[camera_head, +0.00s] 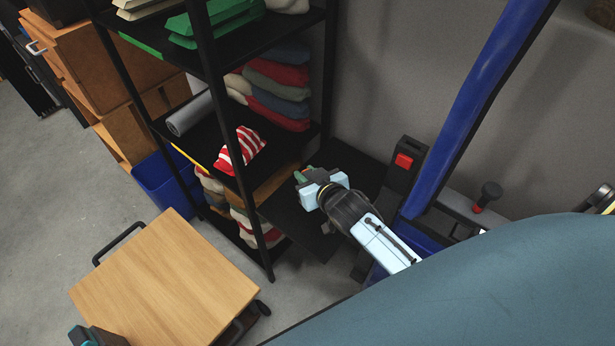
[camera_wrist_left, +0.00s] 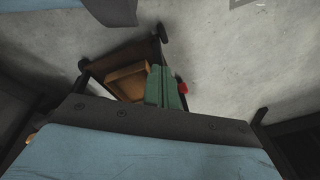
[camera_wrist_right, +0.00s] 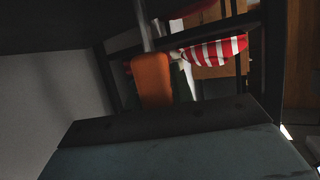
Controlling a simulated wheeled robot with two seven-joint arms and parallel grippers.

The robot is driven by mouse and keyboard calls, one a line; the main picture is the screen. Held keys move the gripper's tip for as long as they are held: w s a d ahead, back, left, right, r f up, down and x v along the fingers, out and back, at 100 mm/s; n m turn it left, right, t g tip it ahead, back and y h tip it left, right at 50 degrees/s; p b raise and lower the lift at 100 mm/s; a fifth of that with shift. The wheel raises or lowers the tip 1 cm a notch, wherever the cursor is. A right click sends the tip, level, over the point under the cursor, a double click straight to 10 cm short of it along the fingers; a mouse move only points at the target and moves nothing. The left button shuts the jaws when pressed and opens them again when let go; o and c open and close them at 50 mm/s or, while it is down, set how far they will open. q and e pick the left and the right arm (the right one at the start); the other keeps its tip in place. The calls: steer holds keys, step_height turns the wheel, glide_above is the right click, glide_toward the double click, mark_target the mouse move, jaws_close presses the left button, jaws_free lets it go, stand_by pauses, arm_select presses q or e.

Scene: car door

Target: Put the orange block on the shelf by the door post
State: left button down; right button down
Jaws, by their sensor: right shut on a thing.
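The orange block (camera_wrist_right: 152,78) shows upright in front of my right gripper in the right wrist view. My right gripper (camera_head: 305,177) is shut on it; in the head view the gripper hides most or all of the block. The gripper is just right of the black rack, above a dark shelf surface (camera_head: 300,222). The blue door post (camera_head: 470,100) rises to the right of it. My left gripper (camera_wrist_left: 165,88) shows in the left wrist view as two green fingers side by side, shut and empty.
The black rack (camera_head: 222,95) holds folded cloths and a red-and-white striped bag (camera_head: 240,148). A wooden-topped cart (camera_head: 165,280) stands at lower left, with a blue bin (camera_head: 165,182) behind it. A blue-grey car panel (camera_head: 480,285) fills the lower right.

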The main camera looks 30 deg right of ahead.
arm_select(q)
steer(key=shift+w+r, duration=0.15)
arm_select(e)
steer(key=shift+f, duration=0.15)
steer(key=c, duration=1.2)
jaws_free()
steer(key=shift+r, duration=0.2)
arm_select(q)
steer(key=s+a+f+p, duration=0.1)
steer(key=s+f+p, duration=0.2)
steer(key=s, duration=0.6)
steer(key=shift+a+f+g+p, duration=0.3)
steer(key=shift+f+g, duration=0.1)
steer(key=shift+f, duration=0.3)
arm_select(e)
steer(key=v, duration=1.2)
arm_select(q)
steer(key=shift+d, duration=0.1)
arm_select(e)
steer(key=shift+f, duration=0.1)
